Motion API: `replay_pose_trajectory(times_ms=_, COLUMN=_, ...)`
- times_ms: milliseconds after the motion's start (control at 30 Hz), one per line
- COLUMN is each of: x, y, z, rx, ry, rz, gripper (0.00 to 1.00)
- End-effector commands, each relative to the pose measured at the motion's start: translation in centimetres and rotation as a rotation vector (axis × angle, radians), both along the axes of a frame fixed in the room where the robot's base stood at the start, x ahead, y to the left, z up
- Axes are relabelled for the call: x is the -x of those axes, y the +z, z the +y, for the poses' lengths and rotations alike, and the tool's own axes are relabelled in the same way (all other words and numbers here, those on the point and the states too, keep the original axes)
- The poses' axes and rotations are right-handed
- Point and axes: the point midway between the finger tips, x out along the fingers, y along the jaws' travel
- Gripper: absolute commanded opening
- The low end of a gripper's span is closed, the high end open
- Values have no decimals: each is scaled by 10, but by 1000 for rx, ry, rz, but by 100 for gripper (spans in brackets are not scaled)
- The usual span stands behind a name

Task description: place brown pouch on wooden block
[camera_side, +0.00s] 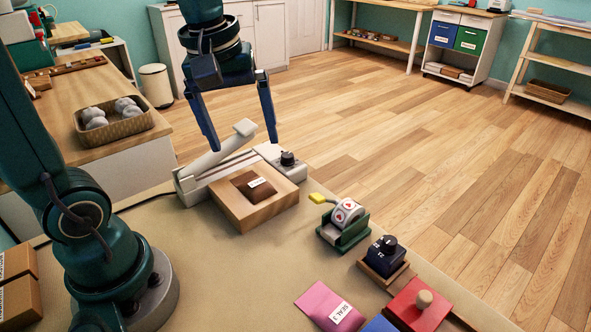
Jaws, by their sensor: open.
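The brown pouch (265,192), flat and dark with a small white label, lies on top of the wooden block (252,219). The block is a low, pale square that sits on the table near its far edge. My gripper (243,143) hangs above and behind the block, pointing down. The underside of the pouch is hidden.
A sealer with a raised pale arm (222,150) and a black knob stands right behind the block, below my fingers. The front middle table is clear.

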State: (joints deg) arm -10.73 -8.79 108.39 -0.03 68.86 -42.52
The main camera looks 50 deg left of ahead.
Motion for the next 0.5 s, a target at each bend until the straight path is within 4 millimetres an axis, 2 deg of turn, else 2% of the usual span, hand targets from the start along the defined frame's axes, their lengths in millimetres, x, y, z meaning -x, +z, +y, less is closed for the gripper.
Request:
replay_pose_trajectory(times_ms=100, x=26, y=-2, z=-18, rx=-73, ry=-292, rz=-90, gripper=96)
replay_pose_trajectory(times_ms=300, x=58, y=-16, z=-36, rx=-202, ry=-687, rz=-203, gripper=96)
replay_pose_trajectory(times_ms=500, x=70, y=-26, z=-42, rx=-275, ry=-869, rz=-254, gripper=96)
